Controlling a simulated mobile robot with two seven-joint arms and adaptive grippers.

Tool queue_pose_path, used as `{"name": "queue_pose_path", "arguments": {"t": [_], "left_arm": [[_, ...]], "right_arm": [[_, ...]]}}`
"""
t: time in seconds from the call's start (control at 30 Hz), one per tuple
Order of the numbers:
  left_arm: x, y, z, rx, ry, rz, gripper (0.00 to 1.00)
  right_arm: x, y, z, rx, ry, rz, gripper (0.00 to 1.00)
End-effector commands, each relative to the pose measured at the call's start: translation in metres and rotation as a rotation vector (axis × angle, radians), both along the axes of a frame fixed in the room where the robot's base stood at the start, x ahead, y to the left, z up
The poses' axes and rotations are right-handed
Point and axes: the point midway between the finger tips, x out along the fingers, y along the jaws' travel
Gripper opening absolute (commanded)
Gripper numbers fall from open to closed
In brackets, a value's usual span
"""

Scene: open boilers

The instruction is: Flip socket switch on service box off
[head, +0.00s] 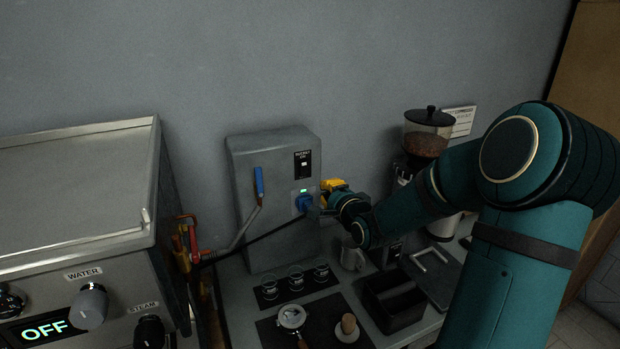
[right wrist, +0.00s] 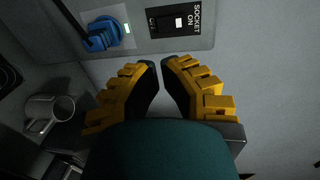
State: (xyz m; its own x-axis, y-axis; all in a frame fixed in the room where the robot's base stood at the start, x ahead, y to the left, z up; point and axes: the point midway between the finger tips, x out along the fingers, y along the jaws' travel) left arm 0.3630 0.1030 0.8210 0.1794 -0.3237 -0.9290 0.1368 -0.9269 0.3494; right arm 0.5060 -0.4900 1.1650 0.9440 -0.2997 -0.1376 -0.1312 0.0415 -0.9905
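The grey service box (head: 275,212) stands against the wall in the middle of the head view. The switch also shows at the top of the right wrist view (right wrist: 179,22). Below it in the head view, a blue plug (head: 304,203) sits in the socket beside a lit green light. My right gripper (right wrist: 160,66) has yellow fingers with dark pads; the tips are nearly together, with nothing between them. It is near the box front, apart from the switch. My left gripper is out of view.
A red-handled valve (head: 188,240) and a steel boiler machine (head: 80,215) reading OFF are at left. A coffee grinder (head: 428,135) stands at right. Small glasses (head: 295,280), a portafilter (head: 291,317) and a black bin (head: 394,302) occupy the counter below.

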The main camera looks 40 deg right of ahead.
Motion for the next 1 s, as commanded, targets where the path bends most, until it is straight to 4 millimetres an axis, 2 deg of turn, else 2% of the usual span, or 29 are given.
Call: {"name": "queue_pose_path", "arguments": {"t": [0.3, 0.5, 0.7, 1.0], "left_arm": [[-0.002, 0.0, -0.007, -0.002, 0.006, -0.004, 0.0], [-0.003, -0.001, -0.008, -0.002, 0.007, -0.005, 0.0], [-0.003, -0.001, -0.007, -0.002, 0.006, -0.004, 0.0], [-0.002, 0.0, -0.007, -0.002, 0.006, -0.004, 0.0]], "right_arm": [[0.061, -0.019, -0.01, 0.005, -0.002, 0.001, 0.0], [0.091, -0.028, -0.014, 0.002, -0.002, 0.002, 0.0], [0.105, -0.033, -0.016, 0.001, 0.001, 0.001, 0.0], [0.108, -0.034, -0.016, 0.0, 0.001, 0.0, 0.0]]}}
